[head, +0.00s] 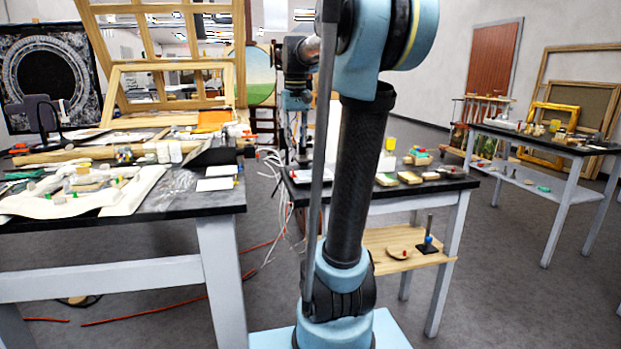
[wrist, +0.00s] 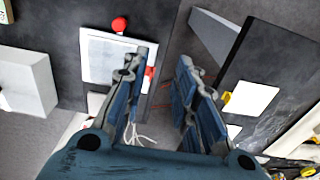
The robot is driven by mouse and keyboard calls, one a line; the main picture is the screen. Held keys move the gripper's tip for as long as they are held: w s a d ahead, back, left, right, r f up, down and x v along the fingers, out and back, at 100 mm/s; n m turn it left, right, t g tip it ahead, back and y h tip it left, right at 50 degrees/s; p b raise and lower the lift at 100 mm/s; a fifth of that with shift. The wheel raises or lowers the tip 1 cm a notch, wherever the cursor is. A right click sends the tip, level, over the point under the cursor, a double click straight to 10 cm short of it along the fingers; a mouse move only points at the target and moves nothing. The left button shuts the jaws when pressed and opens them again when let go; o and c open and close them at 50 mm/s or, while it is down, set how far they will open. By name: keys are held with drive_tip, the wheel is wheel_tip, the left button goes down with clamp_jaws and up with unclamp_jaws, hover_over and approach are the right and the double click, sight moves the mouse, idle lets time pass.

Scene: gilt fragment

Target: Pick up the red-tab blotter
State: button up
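In the head view my arm blocks the middle, and I cannot make out the blotter surely.
Another white card (wrist: 250,97) with a yellow tab lies on a dark surface at right in the wrist view.

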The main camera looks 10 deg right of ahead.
drive_tip(key=w+r, duration=0.4)
drive_tip(key=w, duration=0.4)
wheel_tip(320, 180, down, 12)
drive_tip(key=shift+d+f, duration=0.1)
drive_tip(key=shift+f, duration=2.5)
clamp_jaws()
